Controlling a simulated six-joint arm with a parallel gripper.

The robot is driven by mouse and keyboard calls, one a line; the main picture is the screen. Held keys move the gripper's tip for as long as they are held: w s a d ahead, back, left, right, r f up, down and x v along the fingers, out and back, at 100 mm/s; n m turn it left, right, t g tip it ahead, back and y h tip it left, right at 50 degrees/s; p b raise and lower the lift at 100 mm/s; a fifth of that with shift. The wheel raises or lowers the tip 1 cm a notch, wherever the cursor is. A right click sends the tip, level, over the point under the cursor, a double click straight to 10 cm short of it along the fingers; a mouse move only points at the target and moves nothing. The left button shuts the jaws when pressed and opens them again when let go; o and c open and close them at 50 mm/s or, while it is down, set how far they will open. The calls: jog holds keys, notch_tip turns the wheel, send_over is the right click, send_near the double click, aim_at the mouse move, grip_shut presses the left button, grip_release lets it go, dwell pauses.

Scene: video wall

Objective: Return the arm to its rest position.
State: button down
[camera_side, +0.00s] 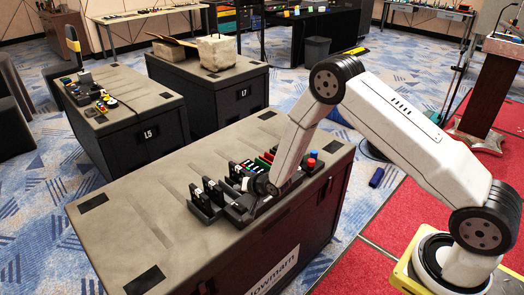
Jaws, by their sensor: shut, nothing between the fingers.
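My arm (400,115) reaches from its base at the lower right, up over an elbow and down to the crate table in front. My gripper (240,208) is at the low end of the arm, just above or at the black organizer (207,212) on the table. Its fingers are small and dark against the dark organizer. It is shut and holds nothing. I cannot tell whether it touches the organizer.
The organizer stands on the black crate table (130,215) with small colored items, among them a red-topped piece (312,154). The table's left part is bare. Crates L5 (150,142) and L7 (243,92) stand behind. A lectern (490,85) stands at right.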

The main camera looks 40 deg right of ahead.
jog(key=shift+r, duration=0.15)
jog(key=shift+s+r, duration=0.1)
jog(key=shift+r, duration=0.1)
jog(key=s+r+n+g, duration=0.2)
jog(key=s+r, duration=0.3)
jog(key=s, duration=0.4)
jog(key=s+d+r+n+g, duration=0.1)
jog(key=s+r+n+g, duration=0.2)
jog(key=s, duration=0.6)
jog(key=s+r+n+g+h, duration=0.1)
jog(key=s+r+n+g, duration=0.1)
jog(key=s+r, duration=0.6)
jog(key=shift+s+d+n+g, duration=0.25)
jog(key=shift+s+n+g, duration=0.15)
jog(key=shift+s+g, duration=0.35)
